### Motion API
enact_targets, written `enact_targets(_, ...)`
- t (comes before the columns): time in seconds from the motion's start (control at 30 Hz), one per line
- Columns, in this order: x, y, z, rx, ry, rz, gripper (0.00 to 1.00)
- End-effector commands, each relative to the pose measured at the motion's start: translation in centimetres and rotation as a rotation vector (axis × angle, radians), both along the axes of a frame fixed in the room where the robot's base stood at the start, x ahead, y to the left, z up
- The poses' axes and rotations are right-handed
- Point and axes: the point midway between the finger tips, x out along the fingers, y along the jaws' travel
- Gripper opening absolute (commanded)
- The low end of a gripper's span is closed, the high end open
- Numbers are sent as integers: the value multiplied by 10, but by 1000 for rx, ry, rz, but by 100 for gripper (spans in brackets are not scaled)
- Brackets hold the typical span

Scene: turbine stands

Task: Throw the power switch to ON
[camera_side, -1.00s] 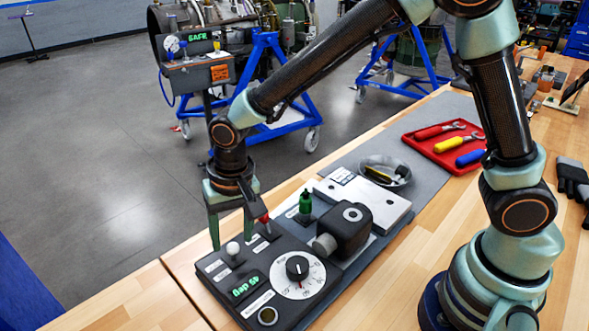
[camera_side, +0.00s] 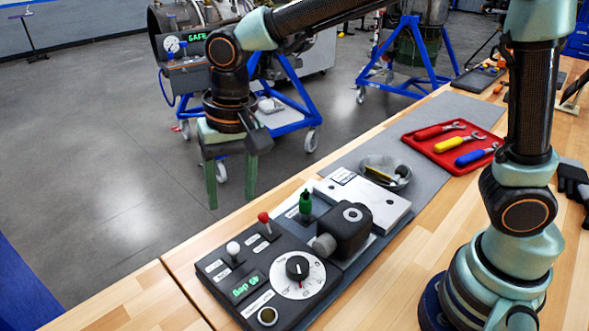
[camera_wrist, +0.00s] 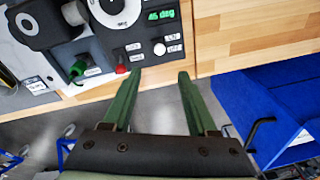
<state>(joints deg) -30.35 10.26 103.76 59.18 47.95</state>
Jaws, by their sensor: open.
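The dark control panel (camera_side: 222,272) lies on the bench and carries two toggle levers, one with a red tip (camera_side: 264,217) and one with a white tip (camera_side: 233,249). The small labels are unreadable, so I cannot tell which lever is the power switch or its ON side. The red tip (camera_wrist: 121,68) and white tip (camera_wrist: 160,48) also show in the wrist view. My gripper (camera_side: 230,205) is open and empty, raised beyond the panel's far edge and apart from both levers. In the wrist view its fingers (camera_wrist: 160,73) point towards the panel.
The panel also has a round dial (camera_side: 299,275), a green lit display (camera_side: 246,287) and a round button (camera_side: 267,316). A green knob (camera_side: 305,202) and dark block (camera_side: 349,226) stand beside it. A metal bowl (camera_side: 404,180) and red tool tray (camera_side: 414,149) lie farther right.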

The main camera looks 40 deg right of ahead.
Motion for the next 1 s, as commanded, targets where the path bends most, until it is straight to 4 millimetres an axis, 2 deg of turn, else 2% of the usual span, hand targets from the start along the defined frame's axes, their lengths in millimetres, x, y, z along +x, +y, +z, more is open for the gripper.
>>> enact_targets(0.2, 11, 1, -2, -36, 61, -3, 58)
enact_targets(0.37, 11, 1, -9, -43, 73, -2, 58)
enact_targets(0.47, 11, 2, -22, -44, 74, -2, 58)
enact_targets(0.8, 12, 5, -87, -44, 74, -2, 58)
enact_targets(1.0, 12, 6, -112, -42, 72, -2, 58)
